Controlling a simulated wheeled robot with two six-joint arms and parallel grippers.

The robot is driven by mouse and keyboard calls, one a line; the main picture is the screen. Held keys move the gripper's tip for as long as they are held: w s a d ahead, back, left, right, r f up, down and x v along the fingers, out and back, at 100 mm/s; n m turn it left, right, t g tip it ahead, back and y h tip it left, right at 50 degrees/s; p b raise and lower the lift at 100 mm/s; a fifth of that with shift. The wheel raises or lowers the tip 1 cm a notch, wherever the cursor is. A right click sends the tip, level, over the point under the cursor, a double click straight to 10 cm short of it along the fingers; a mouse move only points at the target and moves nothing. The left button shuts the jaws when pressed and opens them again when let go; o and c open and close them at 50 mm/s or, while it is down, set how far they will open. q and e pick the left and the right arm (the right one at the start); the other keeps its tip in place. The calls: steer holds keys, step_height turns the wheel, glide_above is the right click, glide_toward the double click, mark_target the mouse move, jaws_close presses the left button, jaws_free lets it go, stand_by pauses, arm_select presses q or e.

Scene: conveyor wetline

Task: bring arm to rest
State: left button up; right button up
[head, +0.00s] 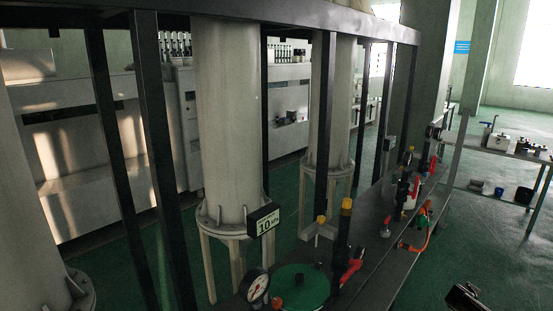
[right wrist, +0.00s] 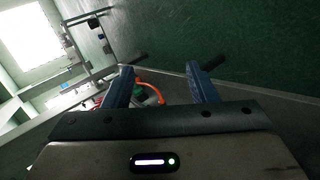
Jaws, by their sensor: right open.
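My right gripper (right wrist: 160,74) shows in the right wrist view, its two blue fingers spread wide apart. Nothing is held between them. Beyond the fingers, an orange hose (right wrist: 153,88) shows at some distance. In the head view a dark piece of my right arm (head: 465,297) shows at the bottom right edge, clear of the bench; its fingers cannot be made out there. My left gripper is not in view.
A dark bench (head: 372,262) carries red-handled valves (head: 352,270), an orange hose (head: 418,240), a pressure gauge (head: 255,286) and a green disc (head: 300,287). Pale columns (head: 226,120) stand behind a dark frame (head: 150,130). Green floor (head: 480,240) lies open at right, before a side table (head: 510,152).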

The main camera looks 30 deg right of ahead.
steer(key=s+f+n+t, duration=0.2)
steer(key=s+f+n, duration=0.25)
steer(key=s, duration=0.75)
steer(key=s+a+f+m+g+y, duration=0.1)
steer(key=s+a+f+y, duration=0.15)
steer(key=a+f, duration=0.65)
steer(key=s+a+f+m+y, duration=0.1)
steer(key=s+a+f, duration=0.3)
steer(key=a+f, duration=0.5)
steer(key=s+a+f+m+y, duration=0.15)
steer(key=a+f, duration=0.45)
steer(key=a, duration=1)
steer(key=s+a+f+y, duration=0.25)
steer(key=a+f, duration=0.45)
steer(key=a, duration=0.9)
steer(key=s+a+f+y, duration=0.15)
steer(key=a+f, duration=0.45)
steer(key=a, duration=1)
steer(key=s+b+x, duration=0.2)
steer(key=b+x, duration=0.8)
steer(key=b, duration=0.1)
steer(key=shift+w+f+g+y+b, duration=0.3)
steer(key=shift+w+f+g, duration=0.15)
steer(key=shift+f, duration=0.1)
